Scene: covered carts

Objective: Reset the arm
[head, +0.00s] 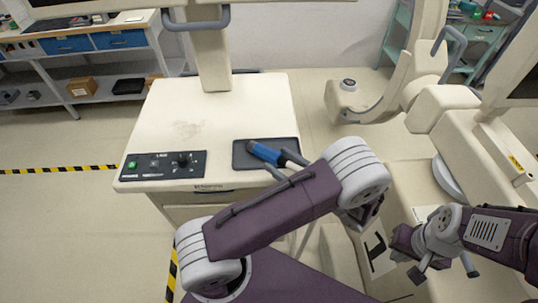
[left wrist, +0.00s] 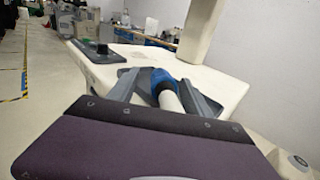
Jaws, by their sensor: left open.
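My left gripper (head: 284,164) is by the near edge of a dark tray (head: 240,156) on the cream cart top. Its arm crosses the middle of the head view. A blue cylindrical object (head: 264,152) lies on the tray, just past the fingertips. In the left wrist view, my two grey fingers (left wrist: 160,78) are apart, with the blue object (left wrist: 162,77) and its white tube (left wrist: 171,101) showing between them. I cannot tell whether they touch. My right gripper (head: 443,268) hangs at the lower right, fingers apart and nothing between them.
The cream cart (head: 222,112) carries a black control panel (head: 163,165) at its front left. A large cream machine with a curved arm (head: 437,50) stands at the right, near my right arm. A workbench (head: 95,40) is at the back left. The floor left of the cart is clear.

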